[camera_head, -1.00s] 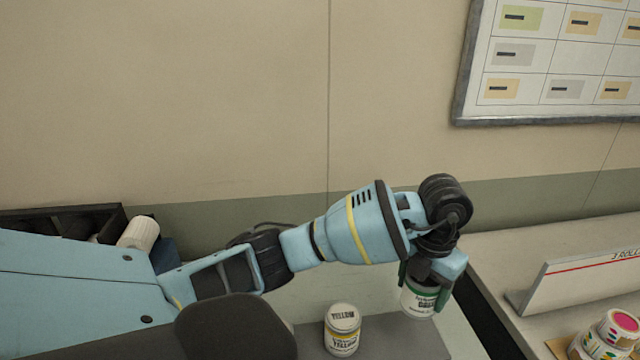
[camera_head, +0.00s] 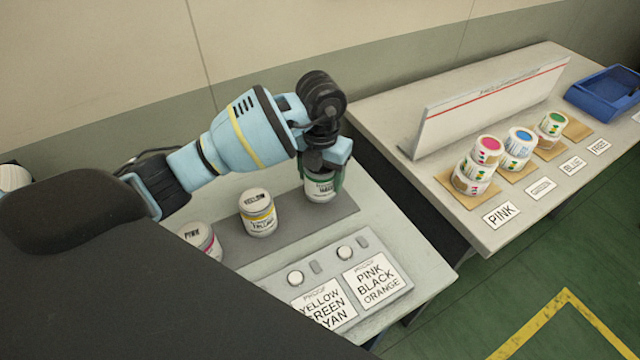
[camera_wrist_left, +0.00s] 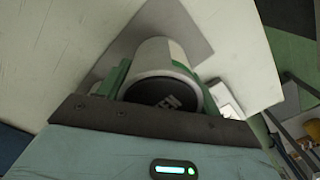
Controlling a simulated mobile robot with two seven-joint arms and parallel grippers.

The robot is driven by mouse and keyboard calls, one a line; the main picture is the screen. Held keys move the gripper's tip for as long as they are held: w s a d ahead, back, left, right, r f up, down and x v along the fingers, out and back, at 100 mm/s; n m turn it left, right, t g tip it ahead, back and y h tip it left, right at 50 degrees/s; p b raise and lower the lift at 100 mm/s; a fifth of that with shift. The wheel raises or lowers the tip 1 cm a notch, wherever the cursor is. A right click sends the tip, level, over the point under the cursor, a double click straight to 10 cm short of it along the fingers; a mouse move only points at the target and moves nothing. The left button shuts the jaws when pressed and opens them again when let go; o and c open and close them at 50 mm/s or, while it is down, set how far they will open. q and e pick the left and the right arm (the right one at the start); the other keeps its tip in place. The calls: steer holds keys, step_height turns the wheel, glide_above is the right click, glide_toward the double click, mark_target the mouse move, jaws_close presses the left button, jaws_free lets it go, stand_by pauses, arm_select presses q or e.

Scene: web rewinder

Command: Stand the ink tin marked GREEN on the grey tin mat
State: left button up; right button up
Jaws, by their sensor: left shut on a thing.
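My left gripper (camera_head: 322,172) is shut on the white ink tin with a green band (camera_head: 320,188), pointing down over it. The tin is roughly upright, at the far right end of the grey tin mat (camera_head: 292,232); I cannot tell whether its base touches the mat. In the left wrist view the tin's dark lid (camera_wrist_left: 165,92) shows part of a word ending in EN between the fingers, with the grey mat (camera_wrist_left: 192,38) beyond. The YELLOW tin (camera_head: 258,213) and the PINK tin (camera_head: 202,240) stand on the mat to the left. My right gripper is out of view.
A panel with two round buttons and two proof cards (camera_head: 362,282) lies in front of the mat. A second table (camera_head: 400,180) at the right holds stacked colour rolls (camera_head: 475,170), name cards and a blue tray (camera_head: 605,92). A gap separates the tables.

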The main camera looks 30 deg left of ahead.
mark_target(321, 186)
arm_select(q)
steer(key=shift+f, duration=1.8)
steer(key=shift+f, duration=0.15)
steer(key=o, duration=1.3)
